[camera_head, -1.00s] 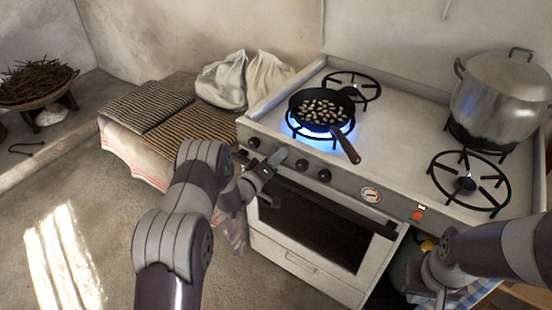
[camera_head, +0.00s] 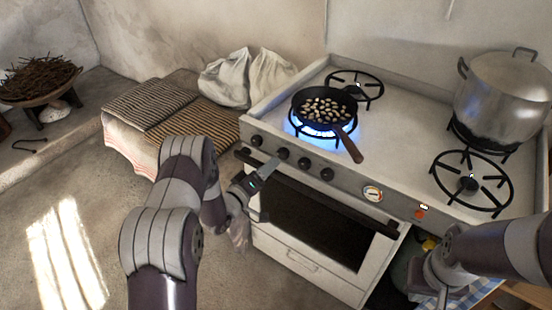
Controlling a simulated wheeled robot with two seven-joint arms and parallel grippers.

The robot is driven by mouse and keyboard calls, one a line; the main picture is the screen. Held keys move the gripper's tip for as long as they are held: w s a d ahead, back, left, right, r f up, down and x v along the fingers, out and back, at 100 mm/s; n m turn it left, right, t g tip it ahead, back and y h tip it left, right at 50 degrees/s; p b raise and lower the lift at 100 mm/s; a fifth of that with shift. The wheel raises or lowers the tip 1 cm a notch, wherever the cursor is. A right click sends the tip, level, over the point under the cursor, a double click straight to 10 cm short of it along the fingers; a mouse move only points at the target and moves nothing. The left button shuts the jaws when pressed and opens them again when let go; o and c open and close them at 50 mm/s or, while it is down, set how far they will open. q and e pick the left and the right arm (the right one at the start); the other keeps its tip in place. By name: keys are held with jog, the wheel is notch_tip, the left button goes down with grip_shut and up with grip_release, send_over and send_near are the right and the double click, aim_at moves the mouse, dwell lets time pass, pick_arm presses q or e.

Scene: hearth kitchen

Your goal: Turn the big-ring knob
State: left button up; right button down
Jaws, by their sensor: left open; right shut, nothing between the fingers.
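A row of dark knobs (camera_head: 304,162) runs along the stove's front panel. I cannot tell by label which is the big-ring knob. A blue flame (camera_head: 300,126) burns on the front-left ring under a black pan (camera_head: 323,112). My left gripper (camera_head: 270,190) is open in front of the oven door's upper left, just below the left knobs. Its upper finger reaches close to the second knob (camera_head: 283,153); contact cannot be made out. My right gripper (camera_head: 432,288) is shut at the lower right, away from the knobs, partly hidden by its own arm.
The oven door (camera_head: 318,218) and its handle lie just under the knobs. A large lidded pot (camera_head: 503,97) stands at the stove's back right. The pan's handle (camera_head: 349,146) sticks out toward the front edge. A cloth-covered bench (camera_head: 165,105) is left of the stove.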

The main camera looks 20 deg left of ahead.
pick_arm(q)
jog(key=v, duration=0.6)
